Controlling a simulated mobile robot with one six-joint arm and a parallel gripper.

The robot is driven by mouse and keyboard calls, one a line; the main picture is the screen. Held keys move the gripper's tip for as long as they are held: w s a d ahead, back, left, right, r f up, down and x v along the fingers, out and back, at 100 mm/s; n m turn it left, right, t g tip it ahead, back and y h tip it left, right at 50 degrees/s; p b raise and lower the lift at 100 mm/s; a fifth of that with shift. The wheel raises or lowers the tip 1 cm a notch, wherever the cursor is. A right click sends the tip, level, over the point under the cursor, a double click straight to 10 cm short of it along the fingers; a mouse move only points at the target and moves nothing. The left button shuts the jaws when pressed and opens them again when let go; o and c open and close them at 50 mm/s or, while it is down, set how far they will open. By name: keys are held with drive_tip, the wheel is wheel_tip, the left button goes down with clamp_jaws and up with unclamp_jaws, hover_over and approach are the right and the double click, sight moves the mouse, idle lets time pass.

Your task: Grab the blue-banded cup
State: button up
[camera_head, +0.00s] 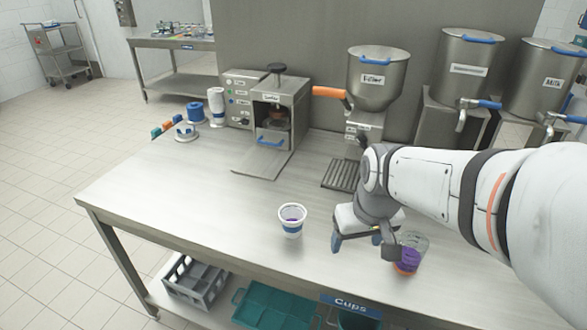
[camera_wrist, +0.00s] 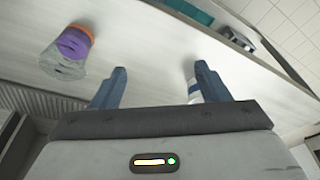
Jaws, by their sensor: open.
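The blue-banded cup (camera_head: 291,220) is white with a blue band near its base and something purple inside. It stands upright on the steel table, left of my gripper (camera_head: 362,246) in the head view. My gripper is open and empty, pointing down above the table, apart from the cup. In the wrist view, my gripper (camera_wrist: 161,70) shows bare table between its fingers. A white and blue piece of the cup (camera_wrist: 193,91) shows beside the right finger, which hides the rest.
A clear cup with purple and orange (camera_head: 407,262) stands close to the right of my gripper; it also shows in the wrist view (camera_wrist: 68,48). A sealing machine (camera_head: 268,110) and a hopper filler (camera_head: 376,80) stand behind. The table left of the blue-banded cup is clear.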

sight(293, 215)
drive_tip(key=o, duration=0.4)
drive_tip(key=w+a+f+n, duration=0.1)
drive_tip(key=w+a, duration=0.1)
drive_tip(key=w, duration=0.1)
drive_tip(key=w+a+f+n, duration=0.1)
drive_tip(key=w+a, duration=0.1)
drive_tip(key=w, duration=0.2)
drive_tip(key=w+a+f+n, duration=0.1)
drive_tip(key=w+a, duration=0.2)
drive_tip(key=shift+w+y+p, duration=0.35)
drive_tip(key=shift+y+p, duration=0.05)
drive_tip(key=shift+n, duration=0.9)
drive_tip(key=w+a+f, duration=0.2)
drive_tip(key=w+a, duration=0.1)
drive_tip(key=w+a+f, duration=0.1)
drive_tip(key=w+a, duration=0.1)
drive_tip(key=shift+w+f, duration=0.2)
drive_tip(key=shift+f, duration=0.05)
drive_tip(key=shift+w+a+f, duration=0.1)
drive_tip(key=shift+a+f, duration=0.05)
drive_tip(key=shift+f, duration=0.1)
drive_tip(key=shift+w+p+x, duration=0.15)
drive_tip(key=shift+p+x, duration=0.2)
drive_tip(key=shift+x, duration=1.5)
drive_tip(key=shift+w+p+x, duration=0.1)
drive_tip(key=shift+p+x, duration=0.25)
drive_tip(key=shift+x, duration=1.5)
